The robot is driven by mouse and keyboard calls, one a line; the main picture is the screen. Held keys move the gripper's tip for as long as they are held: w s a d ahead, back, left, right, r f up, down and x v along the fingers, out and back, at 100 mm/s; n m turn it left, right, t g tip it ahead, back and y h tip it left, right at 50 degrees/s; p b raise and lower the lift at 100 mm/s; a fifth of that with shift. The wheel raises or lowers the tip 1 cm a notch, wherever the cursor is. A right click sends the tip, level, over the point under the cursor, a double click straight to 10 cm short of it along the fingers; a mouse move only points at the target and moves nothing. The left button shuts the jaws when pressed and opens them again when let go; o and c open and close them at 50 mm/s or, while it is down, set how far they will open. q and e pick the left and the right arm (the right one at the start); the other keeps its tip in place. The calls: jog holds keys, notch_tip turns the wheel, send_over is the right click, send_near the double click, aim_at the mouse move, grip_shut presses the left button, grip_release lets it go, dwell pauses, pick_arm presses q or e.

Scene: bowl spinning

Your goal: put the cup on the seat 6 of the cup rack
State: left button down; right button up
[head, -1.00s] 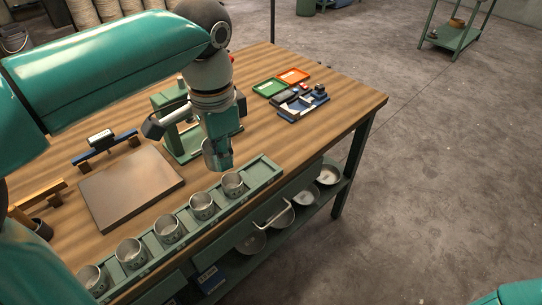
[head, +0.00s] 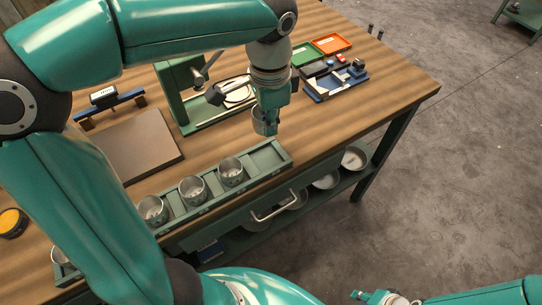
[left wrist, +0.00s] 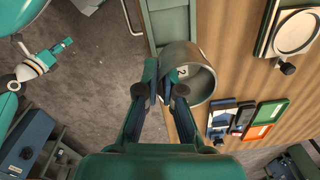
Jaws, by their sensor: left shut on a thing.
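My left gripper (head: 270,132) is shut on a grey metal cup (head: 258,121). In the left wrist view the fingers (left wrist: 165,92) grip the wall of this cup (left wrist: 197,68), which carries a small dark mark. The green cup rack (head: 272,157) runs along the table's front edge. Its right-end seat is empty, and the held cup is above and slightly behind that end. Several similar cups stand in the seats to the left, the nearest one (head: 231,168) beside the empty seat. My arm hides part of the rack. My right gripper (head: 385,298) is at the bottom edge, its jaws unclear.
A green stand (head: 180,95) with a round plate is behind the held cup. A brown board (head: 140,147) lies left. A tool tray (head: 335,80) and an orange tray (head: 332,44) lie at the back right. A drawer handle (head: 273,207) sticks out below the rack.

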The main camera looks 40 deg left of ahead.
aim_at(270, 167)
pick_arm(q)
notch_tip(270, 167, down, 12)
jog(key=shift+f+b, duration=0.1)
jog(key=shift+b, duration=0.2)
jog(key=shift+f, duration=0.15)
jog(key=c, duration=1.3)
grip_release()
notch_tip(270, 167, up, 12)
jog(key=shift+s+d+r+p, duration=0.15)
jog(key=shift+r+p, duration=0.05)
jog(key=shift+p, duration=0.2)
